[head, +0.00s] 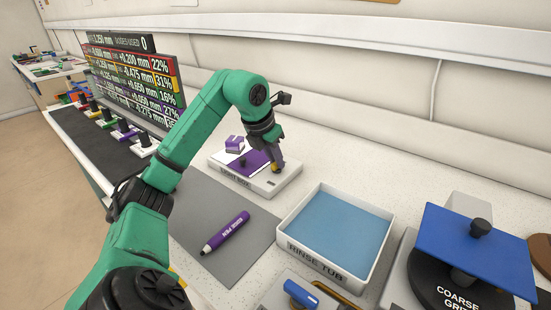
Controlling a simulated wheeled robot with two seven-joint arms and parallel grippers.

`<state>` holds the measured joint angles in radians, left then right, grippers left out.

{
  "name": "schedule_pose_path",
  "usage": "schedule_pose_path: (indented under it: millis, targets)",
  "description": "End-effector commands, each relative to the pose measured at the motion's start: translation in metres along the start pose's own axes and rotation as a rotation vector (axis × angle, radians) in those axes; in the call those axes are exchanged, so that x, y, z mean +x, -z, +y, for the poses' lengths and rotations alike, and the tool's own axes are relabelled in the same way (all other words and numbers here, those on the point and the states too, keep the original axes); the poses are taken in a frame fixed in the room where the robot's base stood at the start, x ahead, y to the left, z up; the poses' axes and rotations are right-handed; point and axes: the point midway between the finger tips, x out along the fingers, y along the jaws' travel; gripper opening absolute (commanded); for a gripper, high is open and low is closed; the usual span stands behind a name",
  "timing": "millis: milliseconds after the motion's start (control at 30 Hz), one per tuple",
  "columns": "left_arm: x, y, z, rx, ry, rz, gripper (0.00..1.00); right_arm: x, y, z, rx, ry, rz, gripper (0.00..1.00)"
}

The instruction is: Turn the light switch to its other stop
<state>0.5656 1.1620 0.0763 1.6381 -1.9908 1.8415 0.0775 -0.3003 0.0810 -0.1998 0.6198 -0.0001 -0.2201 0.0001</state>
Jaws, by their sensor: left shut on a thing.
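The light box (225,180) is a white box with a purple piece (247,163) on its top, behind the grey mat. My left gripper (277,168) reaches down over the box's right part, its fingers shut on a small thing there. The fingers cover that thing, which sits where a switch on the light box would be; I cannot make out its shape or its position. A small purple block (234,143) stands at the box's far left. My right gripper is not in view.
A rinse tub (328,267) with blue inside stands right of the box. A purple pen (226,232) lies on the grey mat (250,250). A blue plate (470,250) rests on the coarse grit disc at right. A display board (135,80) stands at the back left.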

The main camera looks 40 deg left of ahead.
Motion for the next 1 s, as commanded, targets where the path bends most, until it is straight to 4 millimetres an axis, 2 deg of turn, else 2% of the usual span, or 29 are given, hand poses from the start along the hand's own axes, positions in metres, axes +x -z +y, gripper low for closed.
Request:
schedule_pose_path:
  millis: [467,667,1000]
  targets:
    - [-0.003,-0.001,0.004,0.328,0.135,0.003,0.00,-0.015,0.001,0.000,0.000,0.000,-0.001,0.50]
    - [-0.005,-0.003,0.004,0.503,0.209,0.003,0.00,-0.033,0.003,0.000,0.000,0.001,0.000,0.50]
    - [-0.007,-0.006,0.005,0.801,0.334,0.000,0.00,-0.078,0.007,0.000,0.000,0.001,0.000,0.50]
